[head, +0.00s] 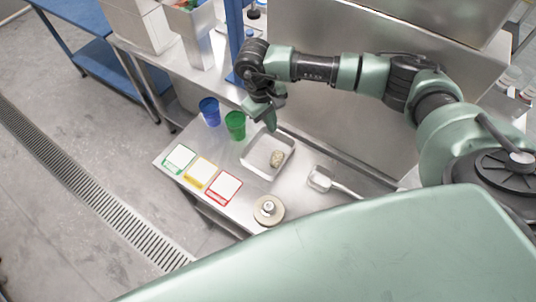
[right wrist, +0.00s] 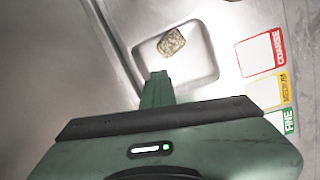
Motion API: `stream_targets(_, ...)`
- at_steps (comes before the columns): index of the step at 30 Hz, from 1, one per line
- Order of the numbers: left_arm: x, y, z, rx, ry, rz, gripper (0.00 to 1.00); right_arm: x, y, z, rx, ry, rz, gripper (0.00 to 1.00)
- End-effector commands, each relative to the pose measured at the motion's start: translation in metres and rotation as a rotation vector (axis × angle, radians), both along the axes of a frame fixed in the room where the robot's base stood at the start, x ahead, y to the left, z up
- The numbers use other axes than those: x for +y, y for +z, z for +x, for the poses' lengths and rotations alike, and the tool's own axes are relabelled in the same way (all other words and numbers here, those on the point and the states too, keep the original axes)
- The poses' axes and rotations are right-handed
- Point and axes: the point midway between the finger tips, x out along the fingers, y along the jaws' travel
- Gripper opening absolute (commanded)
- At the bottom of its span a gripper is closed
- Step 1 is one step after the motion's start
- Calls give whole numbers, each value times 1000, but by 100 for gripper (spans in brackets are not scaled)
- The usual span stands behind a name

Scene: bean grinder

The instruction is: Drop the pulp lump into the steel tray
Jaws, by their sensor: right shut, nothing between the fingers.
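The pulp lump (head: 277,158) is a small mottled brownish-green piece. It lies in the steel tray (head: 254,167), a shallow square tray on the metal table. In the right wrist view the lump (right wrist: 171,42) rests on the floor of the tray (right wrist: 207,75), apart from the fingers. My right gripper (head: 272,126) is above the far edge of the tray, pointing down, shut and empty. Its green fingers (right wrist: 157,90) also show in the right wrist view, beside the tray's edge. My left gripper is not in view.
A blue cup (head: 209,112) and a green cup (head: 235,126) stand left of the tray. Green, yellow and red bordered cards (head: 223,188) lie at the front left. A round item with a knob (head: 268,209) and a scoop (head: 322,179) are nearby. A metal panel (head: 375,120) rises behind.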

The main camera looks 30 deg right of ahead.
Motion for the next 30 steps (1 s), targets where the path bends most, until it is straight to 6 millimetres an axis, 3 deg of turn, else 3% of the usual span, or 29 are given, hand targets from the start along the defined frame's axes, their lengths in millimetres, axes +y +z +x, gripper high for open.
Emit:
stream_targets(2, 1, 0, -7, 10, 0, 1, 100, 0, 0, 0, 0, 0, 0, 0)
stream_targets(5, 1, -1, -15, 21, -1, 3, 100, 0, 0, 0, 0, 0, 0, 23)
stream_targets(17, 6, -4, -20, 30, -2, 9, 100, 1, 5, 1, -2, 0, 1, 24)
stream_targets(30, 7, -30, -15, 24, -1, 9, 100, 12, 68, 5, -3, 0, 1, 24)
